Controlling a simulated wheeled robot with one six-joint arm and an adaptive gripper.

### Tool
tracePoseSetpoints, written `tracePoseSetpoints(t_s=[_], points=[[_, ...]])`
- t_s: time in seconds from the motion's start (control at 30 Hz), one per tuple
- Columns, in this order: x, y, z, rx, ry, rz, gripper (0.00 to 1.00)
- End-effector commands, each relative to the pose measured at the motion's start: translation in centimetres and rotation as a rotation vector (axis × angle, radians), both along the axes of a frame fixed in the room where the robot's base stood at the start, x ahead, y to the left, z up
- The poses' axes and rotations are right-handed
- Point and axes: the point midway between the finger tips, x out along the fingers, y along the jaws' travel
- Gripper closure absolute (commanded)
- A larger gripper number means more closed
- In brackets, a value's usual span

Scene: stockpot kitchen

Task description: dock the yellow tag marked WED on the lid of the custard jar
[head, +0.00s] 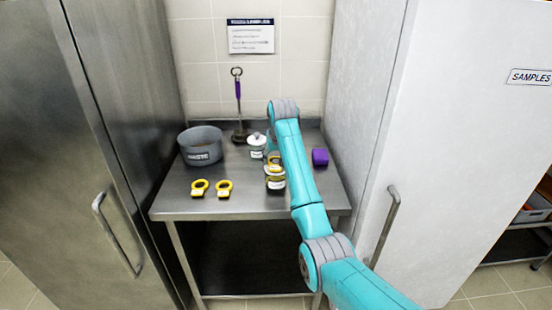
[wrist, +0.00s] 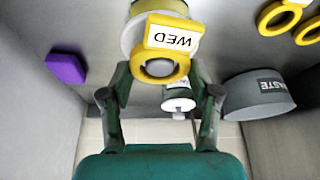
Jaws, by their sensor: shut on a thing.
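The yellow tag (wrist: 176,38) shows a white plate reading WED, upside down in the wrist view, and a ring around a grey round knob or hole. My gripper (wrist: 162,76) is shut on the tag's ring, one finger on each side. A jar (head: 275,183) with a pale label and a yellowish band stands under my gripper in the head view. Its label is too small to read, so I cannot tell if it is the custard jar. A pale rim and more yellow show behind the tag in the wrist view. I cannot tell whether the tag touches the lid.
Two more yellow tags (head: 199,188) (head: 224,188) lie at the table's front left. A grey WASTE tub (head: 201,152) stands behind them. A white-lidded jar (head: 257,147) is behind my gripper, and a purple block (head: 320,157) is right. Tall cabinets flank the steel table (head: 250,209).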

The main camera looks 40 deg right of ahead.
Motion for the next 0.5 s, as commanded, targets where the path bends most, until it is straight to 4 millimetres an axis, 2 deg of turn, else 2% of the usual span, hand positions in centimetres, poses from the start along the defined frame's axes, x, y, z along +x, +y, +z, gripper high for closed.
tracePoseSetpoints(t_s=[0.5], points=[[0.02, -0.01, -0.78, 0.000, 0.000, 0.000, 0.69]])
